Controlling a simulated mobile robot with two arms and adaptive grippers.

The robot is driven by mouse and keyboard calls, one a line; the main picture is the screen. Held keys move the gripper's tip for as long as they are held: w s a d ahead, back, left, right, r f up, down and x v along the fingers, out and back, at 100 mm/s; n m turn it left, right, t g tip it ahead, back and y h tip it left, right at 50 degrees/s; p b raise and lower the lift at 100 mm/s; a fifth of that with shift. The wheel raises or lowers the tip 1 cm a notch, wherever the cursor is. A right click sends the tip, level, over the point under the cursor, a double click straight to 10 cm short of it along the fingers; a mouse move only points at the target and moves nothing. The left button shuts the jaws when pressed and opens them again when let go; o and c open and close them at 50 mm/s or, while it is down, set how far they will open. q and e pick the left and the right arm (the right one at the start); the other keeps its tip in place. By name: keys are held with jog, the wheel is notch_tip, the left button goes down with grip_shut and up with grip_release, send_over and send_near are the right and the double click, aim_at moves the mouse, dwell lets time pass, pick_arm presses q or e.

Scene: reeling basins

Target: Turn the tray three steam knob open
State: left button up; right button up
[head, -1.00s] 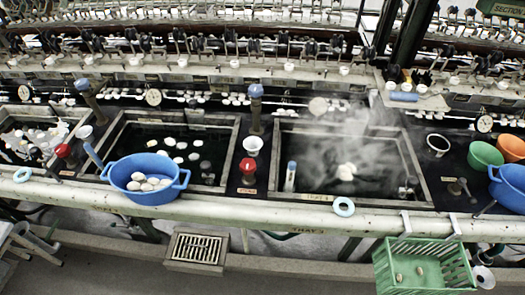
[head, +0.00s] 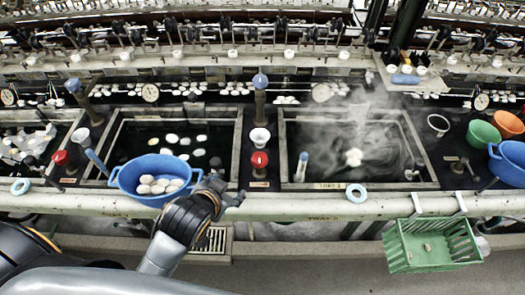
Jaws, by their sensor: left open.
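A red knob (head: 260,160) stands on the dark divider left of the steaming basin (head: 352,150), above a small label too small to read. A second red knob (head: 62,158) stands at the left, beside the middle basin. Blue-topped posts (head: 260,82) rise behind the red knobs. The lettering on the rail does not let me tell surely which knob is tray three's. My left gripper (head: 228,194) is open and empty, near the front rail, left of and below the nearer red knob, not touching it. My right gripper is out of view.
A blue bowl of cocoons (head: 152,196) sits at the rail just left of my gripper. A white cup (head: 260,137) stands behind the red knob. A pale blue ring (head: 356,193) lies on the rail (head: 310,205). A green basket (head: 403,250) hangs at the right.

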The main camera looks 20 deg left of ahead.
pick_arm(q)
jog(key=w+d+r+m+t+h, duration=0.25)
jog(key=w+d+r+t, duration=0.2)
jog(key=r, duration=0.35)
jog(key=w+d+r+m+t+h, duration=0.25)
jog(key=w+r+m, duration=0.2)
jog(key=r, duration=0.35)
jog(key=w+d+r+m+t+h, duration=0.1)
jog(key=w+d+r+m+t, duration=0.1)
jog(key=w+d+r+t, duration=0.45)
jog(key=s+d+r+m+g+h, duration=0.55)
jog(key=r+m+h, duration=0.25)
jog(key=m+h, duration=0.25)
jog(key=s+d+f+m+g+h, duration=0.1)
jog(key=s+d+m+g+h, duration=0.15)
jog(key=d+m+g, duration=0.45)
jog(key=s+d+f+m+g+h, duration=0.1)
jog(key=s+d+m+g+h, duration=0.2)
jog(key=m+g, duration=0.65)
jog(key=m+y, duration=0.8)
jog(key=y, duration=1.4)
send_over(259, 157)
notch_tip(259, 157, down, 16)
jog(key=r, duration=0.1)
jog(key=shift+g, duration=0.25)
notch_tip(259, 157, down, 14)
jog(key=p, duration=0.4)
